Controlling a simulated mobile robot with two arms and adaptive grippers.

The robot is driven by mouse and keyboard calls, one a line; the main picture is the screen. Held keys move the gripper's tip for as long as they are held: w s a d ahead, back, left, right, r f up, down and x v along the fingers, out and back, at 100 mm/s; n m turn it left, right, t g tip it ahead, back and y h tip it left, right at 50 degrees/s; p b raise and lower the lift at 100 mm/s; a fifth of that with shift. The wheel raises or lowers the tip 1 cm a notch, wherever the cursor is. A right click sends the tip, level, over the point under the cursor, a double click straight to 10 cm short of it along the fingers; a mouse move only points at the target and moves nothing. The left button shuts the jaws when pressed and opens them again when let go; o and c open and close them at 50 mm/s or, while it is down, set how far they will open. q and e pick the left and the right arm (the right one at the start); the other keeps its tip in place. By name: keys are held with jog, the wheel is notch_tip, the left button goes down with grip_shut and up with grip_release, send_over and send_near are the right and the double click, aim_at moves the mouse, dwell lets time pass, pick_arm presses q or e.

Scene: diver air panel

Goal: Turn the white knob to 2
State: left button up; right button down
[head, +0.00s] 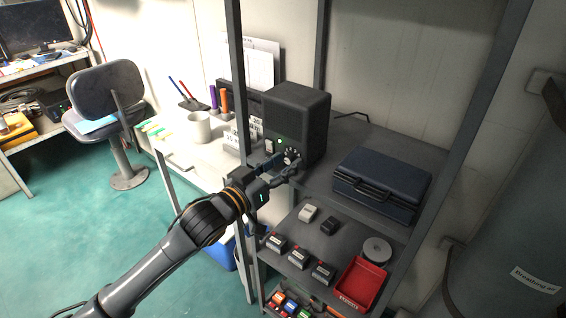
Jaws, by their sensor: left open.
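A black box-shaped unit (302,115) stands on the shelf. Its front carries a small green light, a pale switch (268,146) and a dark dial with pale marks around a small light-coloured knob (291,154). The knob is small here, and its pointer and numbers cannot be read. My left gripper (286,164) is open right in front of the knob, its fingers on either side and partly covering the dial. I cannot tell whether they touch it. My right gripper is not in view.
A dark blue case (381,184) lies right of the unit. Several small labelled blocks, a grey disc (377,250) and a red tray (361,284) sit on the lower shelf. Grey rack posts (237,70) rise near my arm. A white mug (199,127) stands on the left desk.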

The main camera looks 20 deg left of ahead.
pick_arm(q)
jog(key=shift+w, duration=0.1)
grip_shut()
dwell(0.3)
